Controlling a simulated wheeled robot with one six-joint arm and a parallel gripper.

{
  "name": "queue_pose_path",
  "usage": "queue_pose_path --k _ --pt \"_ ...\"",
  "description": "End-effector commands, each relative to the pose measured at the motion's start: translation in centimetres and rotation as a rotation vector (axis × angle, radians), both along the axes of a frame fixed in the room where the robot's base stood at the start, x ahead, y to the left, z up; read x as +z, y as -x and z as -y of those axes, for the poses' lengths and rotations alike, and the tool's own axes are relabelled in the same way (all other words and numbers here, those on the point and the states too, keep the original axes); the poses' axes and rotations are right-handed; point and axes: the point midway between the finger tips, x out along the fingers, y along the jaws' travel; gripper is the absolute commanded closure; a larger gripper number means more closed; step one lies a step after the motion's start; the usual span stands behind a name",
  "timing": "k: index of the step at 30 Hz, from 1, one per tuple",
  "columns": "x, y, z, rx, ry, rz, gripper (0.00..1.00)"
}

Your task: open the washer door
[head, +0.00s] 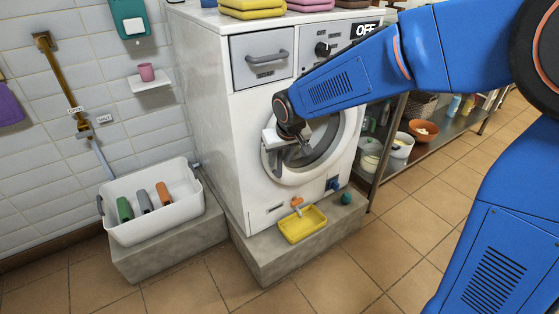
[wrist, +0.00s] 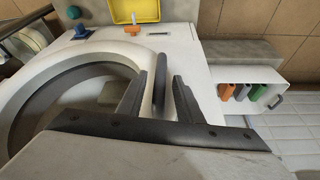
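The white washer (head: 210,110) stands on a concrete plinth, its round door (head: 285,176) looking closed against the front. In the wrist view, which is upside down, the door's dark ring (wrist: 35,98) fills the left side. A dark upright door handle (wrist: 159,85) stands between the two fingers of my gripper (wrist: 161,78). A gap shows on each side of the handle, so the fingers are open around it. In the head view my gripper (head: 303,146) is at the door's left side, and my wrist hides the handle and part of the door.
A yellow tray (head: 303,224) sits on the plinth below the door, with an orange-handled item and a teal ball (head: 346,198) nearby. A shelf (head: 430,145) stands right. The tiled floor in front is clear.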

Motion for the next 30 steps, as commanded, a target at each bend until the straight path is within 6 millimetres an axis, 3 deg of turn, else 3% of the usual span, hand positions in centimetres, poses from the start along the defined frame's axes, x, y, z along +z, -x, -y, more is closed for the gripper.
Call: queue_pose_path --k 6,14,18,30 --pt "-1.13 -0.44 -0.16 0.0 0.0 0.0 0.67" --pt "-1.18 -0.46 -0.17 0.0 0.0 0.0 0.67" --pt "-1.17 -0.46 -0.17 0.0 0.0 0.0 0.98" --pt "-1.09 0.16 0.43 0.02 0.0 0.001 1.0"
